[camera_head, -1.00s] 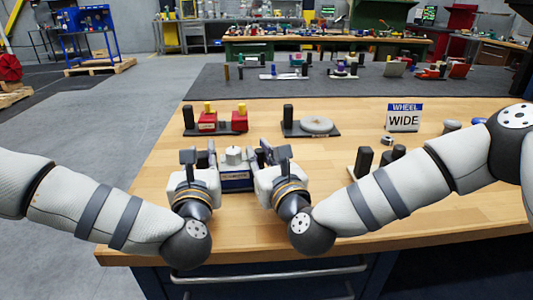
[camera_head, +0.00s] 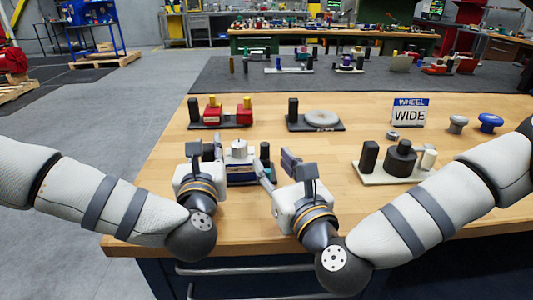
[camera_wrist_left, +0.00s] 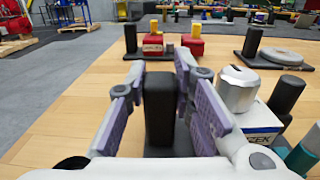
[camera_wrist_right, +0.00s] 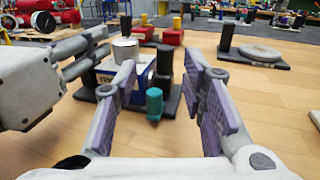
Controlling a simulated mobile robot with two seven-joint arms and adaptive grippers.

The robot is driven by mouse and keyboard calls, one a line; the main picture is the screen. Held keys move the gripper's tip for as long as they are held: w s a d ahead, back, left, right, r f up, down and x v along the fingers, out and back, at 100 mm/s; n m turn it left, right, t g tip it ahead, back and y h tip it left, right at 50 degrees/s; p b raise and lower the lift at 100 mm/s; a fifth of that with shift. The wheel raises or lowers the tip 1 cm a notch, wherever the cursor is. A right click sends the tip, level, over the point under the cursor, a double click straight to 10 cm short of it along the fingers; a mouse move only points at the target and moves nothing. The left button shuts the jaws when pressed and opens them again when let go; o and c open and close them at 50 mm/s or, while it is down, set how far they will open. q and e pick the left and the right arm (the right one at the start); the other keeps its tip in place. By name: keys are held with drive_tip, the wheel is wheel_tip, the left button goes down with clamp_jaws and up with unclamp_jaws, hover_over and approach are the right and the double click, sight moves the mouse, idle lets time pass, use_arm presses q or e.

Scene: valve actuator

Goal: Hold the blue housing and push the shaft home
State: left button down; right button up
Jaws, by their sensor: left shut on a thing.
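The blue housing (camera_head: 241,176) stands on a dark base near the table's front edge, with a silver cylinder (camera_head: 239,149) on top. My left gripper (camera_wrist_left: 160,72) is shut on the black post (camera_wrist_left: 159,110) at the housing's left side. My right gripper (camera_wrist_right: 161,65) is open and empty, just right of the housing; in the head view it is here (camera_head: 277,163). A teal cylinder (camera_wrist_right: 154,103) stands by the housing's near right side, seen between the right fingers and apart from them. I cannot tell which part is the shaft.
A stand with red blocks (camera_head: 244,115) and a grey disc (camera_head: 321,118) on a dark base stand behind. A "WHEEL WIDE" sign (camera_head: 409,115), a white-based fixture (camera_head: 377,177) and two knobs, one blue (camera_head: 490,121), are to the right.

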use_arm(q)
drive_tip(key=shift+f, duration=0.35)
use_arm(e)
drive_tip(key=shift+s+d+f, duration=0.1)
drive_tip(key=shift+s+d, duration=0.1)
drive_tip(key=shift+s, duration=0.3)
use_arm(q)
drive_tip(key=c, duration=1.3)
unclamp_jaws()
drive_tip(key=shift+r, duration=0.1)
